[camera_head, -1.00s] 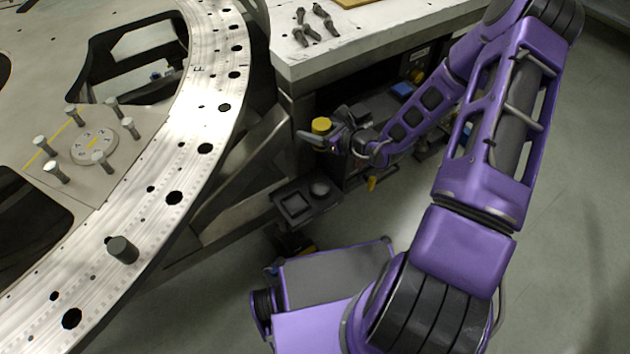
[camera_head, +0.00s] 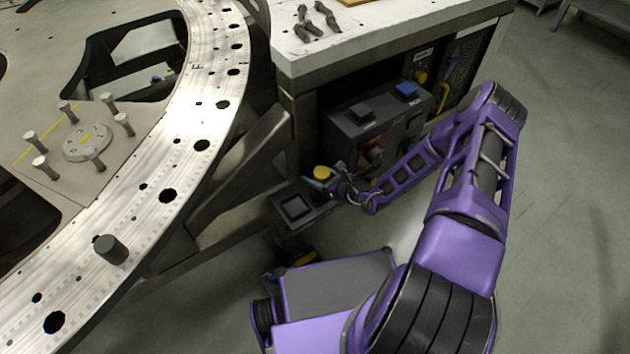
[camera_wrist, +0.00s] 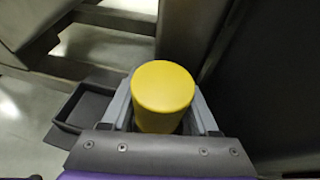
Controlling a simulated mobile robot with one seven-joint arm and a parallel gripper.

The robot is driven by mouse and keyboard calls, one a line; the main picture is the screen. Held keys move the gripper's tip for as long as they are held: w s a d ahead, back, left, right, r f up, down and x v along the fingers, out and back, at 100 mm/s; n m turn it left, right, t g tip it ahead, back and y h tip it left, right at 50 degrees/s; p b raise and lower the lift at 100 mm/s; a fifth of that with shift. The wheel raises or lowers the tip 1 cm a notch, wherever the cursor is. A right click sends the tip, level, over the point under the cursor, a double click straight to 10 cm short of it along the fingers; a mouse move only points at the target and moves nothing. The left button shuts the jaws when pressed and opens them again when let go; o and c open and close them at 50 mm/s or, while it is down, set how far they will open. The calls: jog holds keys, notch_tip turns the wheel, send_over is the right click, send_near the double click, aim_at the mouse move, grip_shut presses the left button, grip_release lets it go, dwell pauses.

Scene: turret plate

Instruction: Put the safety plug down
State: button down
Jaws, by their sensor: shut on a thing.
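The safety plug is a yellow-topped cylinder (camera_head: 322,172), shown large in the wrist view (camera_wrist: 162,92). My gripper (camera_head: 332,182) is shut on it, with one grey finger on each side in the wrist view (camera_wrist: 161,108). The plug looks upright.
A dark control box (camera_head: 345,130) with black and blue caps stands just behind my gripper, under a white-topped bench (camera_head: 390,35). A large metal ring (camera_head: 150,215) with holes and a dark peg (camera_head: 110,250) is at left. Open floor (camera_head: 570,200) lies at right.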

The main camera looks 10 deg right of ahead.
jog(key=shift+f, duration=1.2)
jog(key=shift+f, duration=0.15)
jog(key=shift+c, duration=2.2)
grip_release()
jog(key=shift+s+d+r, duration=0.15)
jog(key=shift+r, duration=0.15)
jog(key=p+v, duration=0.1)
jog(key=v, duration=1)
jog(key=shift+s+p, duration=0.3)
jog(key=shift+p, duration=0.05)
